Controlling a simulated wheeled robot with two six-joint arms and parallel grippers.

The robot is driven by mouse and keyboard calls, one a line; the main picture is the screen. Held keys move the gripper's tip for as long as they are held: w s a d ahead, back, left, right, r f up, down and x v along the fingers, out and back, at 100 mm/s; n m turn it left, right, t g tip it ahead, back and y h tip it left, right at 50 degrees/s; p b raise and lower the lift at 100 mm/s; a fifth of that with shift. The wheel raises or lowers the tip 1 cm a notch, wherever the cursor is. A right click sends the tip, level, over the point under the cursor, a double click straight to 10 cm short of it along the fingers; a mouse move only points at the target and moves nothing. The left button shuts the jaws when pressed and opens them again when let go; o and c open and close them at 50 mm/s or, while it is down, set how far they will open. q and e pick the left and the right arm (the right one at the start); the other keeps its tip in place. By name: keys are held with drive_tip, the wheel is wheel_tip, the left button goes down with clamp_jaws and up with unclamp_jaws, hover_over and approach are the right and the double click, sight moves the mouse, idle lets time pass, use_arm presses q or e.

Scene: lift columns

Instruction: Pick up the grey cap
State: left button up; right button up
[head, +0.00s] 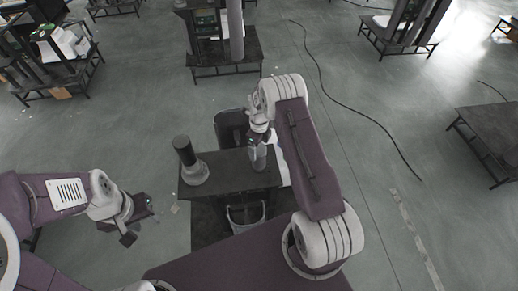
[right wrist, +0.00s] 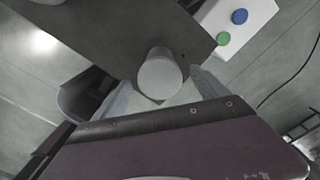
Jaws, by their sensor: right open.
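The grey cap (right wrist: 160,75), a light grey cylinder with a round top, shows in the right wrist view between the two fingers of my right gripper (right wrist: 160,92). The fingers are apart, with one on each side of it. In the head view the grey cylinder (head: 258,158) stands near the right side of the dark table (head: 228,176), directly below my right gripper (head: 258,140), whose wrist partly covers it. I cannot tell whether the fingers touch it. My left gripper (head: 138,220) is open and empty, left of the table above the floor.
A dark cylinder on a grey round base (head: 193,168) stands at the table's left. A dark bin (head: 230,128) is behind the table and another bin (head: 245,214) in front. A white box with green and blue buttons (right wrist: 240,32) is beside the table. A cable (head: 350,105) crosses the floor.

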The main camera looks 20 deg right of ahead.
drive_tip(key=c, duration=1.8)
drive_tip(key=shift+r, duration=0.1)
